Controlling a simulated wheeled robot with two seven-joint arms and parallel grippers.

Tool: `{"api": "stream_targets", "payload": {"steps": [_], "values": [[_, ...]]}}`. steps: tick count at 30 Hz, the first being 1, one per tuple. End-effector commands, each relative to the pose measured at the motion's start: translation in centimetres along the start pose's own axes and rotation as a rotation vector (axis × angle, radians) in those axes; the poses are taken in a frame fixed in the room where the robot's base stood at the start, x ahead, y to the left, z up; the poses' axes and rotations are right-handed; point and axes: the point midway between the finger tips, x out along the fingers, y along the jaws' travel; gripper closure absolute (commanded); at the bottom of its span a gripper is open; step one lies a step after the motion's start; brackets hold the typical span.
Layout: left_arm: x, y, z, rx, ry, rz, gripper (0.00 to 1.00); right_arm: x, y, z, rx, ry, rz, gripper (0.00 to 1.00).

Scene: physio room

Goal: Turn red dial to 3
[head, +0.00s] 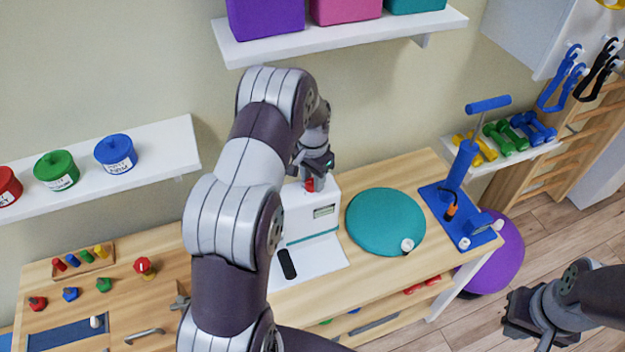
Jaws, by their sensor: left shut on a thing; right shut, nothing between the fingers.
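The red dial (309,185) sits on top of a white device (297,221) with a small display, on the wooden table. My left gripper (311,177) reaches down from above and is shut on the red dial. Most of the dial is hidden by the fingers, and its number marks cannot be read. My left arm hides part of the device's left side. My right gripper (514,318) is shut and empty at the lower right, out over the floor and apart from the table.
A teal round cushion (385,222) lies right of the device. A blue pump (460,190) stands at the table's right end, before a purple ball (497,262). A shelf with colored tubs (115,152) is at left. Another shelf (340,36) hangs above.

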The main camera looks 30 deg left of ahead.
Motion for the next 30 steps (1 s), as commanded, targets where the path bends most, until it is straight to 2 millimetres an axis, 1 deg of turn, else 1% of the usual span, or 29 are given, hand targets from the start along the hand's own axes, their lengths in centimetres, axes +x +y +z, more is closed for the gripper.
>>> {"api": "stream_targets", "payload": {"steps": [1,9,30], "values": [[0.1,0.0,-0.1,0.041,0.003,-0.002,0.96,0.3,0.0,0.0,0.0,0.0,0.0,1.0],[0.0,0.1,-0.1,0.297,0.003,-0.002,0.96,1.1,0.0,0.1,0.0,0.0,0.0,1.0],[-0.1,0.2,0.0,0.947,0.004,-0.005,0.96,2.3,0.0,0.3,0.0,0.0,0.0,1.0]]}}
